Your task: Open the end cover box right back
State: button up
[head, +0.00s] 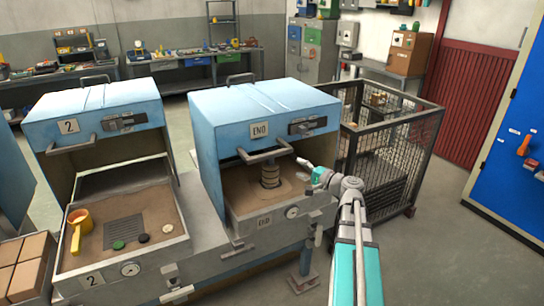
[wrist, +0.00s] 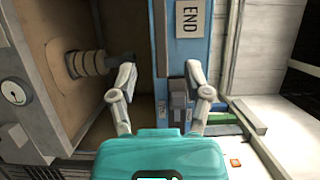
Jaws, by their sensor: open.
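The END cover box (head: 265,115) is light blue and stands at the centre of the head view. It is raised, and the sand bed (head: 240,195) with a ringed post (head: 270,174) shows below its front edge. Its END label and grey bar handle (head: 265,156) are on the front. My gripper (head: 310,170) is open, just right of and below the handle. In the wrist view my gripper (wrist: 160,82) has its fingers spread on either side of the blue cover edge (wrist: 178,50) and a dark grey handle part (wrist: 178,100). I cannot tell whether they touch it.
A wire cage cart (head: 390,140) is close behind my arm at right. A blue cabinet (head: 520,150) stands far right. Floor in the foreground right is clear.

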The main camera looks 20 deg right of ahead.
aim_at(272, 156)
jog(key=x, duration=1.3)
jog(key=shift+w+a, duration=0.15)
jog(key=shift+w, duration=0.1)
